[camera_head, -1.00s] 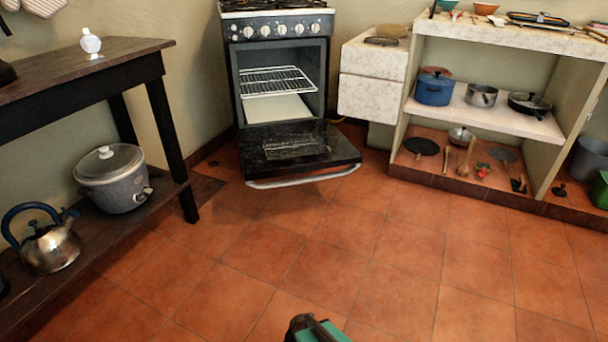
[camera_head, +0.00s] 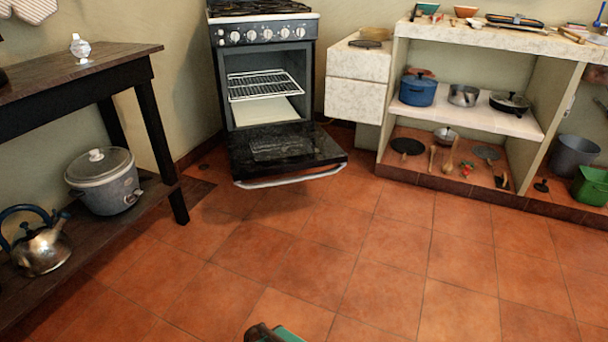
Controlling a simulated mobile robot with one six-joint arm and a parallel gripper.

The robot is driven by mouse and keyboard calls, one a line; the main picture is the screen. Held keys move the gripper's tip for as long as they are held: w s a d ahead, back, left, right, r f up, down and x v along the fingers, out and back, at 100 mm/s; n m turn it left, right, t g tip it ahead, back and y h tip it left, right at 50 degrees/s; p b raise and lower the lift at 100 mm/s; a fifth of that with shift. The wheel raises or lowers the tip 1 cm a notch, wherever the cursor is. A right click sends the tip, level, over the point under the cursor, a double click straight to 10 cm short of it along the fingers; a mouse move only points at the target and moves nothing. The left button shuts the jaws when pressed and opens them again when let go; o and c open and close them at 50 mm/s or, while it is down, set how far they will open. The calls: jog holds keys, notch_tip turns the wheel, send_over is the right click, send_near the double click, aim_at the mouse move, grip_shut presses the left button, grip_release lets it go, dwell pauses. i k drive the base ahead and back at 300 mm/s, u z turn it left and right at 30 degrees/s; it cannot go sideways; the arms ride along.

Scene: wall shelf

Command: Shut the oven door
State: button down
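The oven (camera_head: 266,62) stands against the back wall, with knobs along its front panel and burners on top. Its door (camera_head: 284,150) is folded down wide open, roughly level, a little above the floor. A pale bar handle (camera_head: 290,177) runs along the door's front edge. A wire rack (camera_head: 264,84) and a pale tray show inside the open cavity. A small dark and green part, likely of my arm, shows at the bottom edge, well in front of the door. My gripper's fingers cannot be made out.
A dark wooden table (camera_head: 84,58) stands at the left, with a slow cooker (camera_head: 104,181) and a kettle (camera_head: 38,243) on its low shelf. White drawers (camera_head: 358,80) and a shelf unit (camera_head: 467,117) with cookware stand right of the oven. The tiled floor (camera_head: 330,255) before the door is clear.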

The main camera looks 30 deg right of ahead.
aim_at(272, 150)
jog(key=z, duration=0.05)
jog(key=i, duration=1)
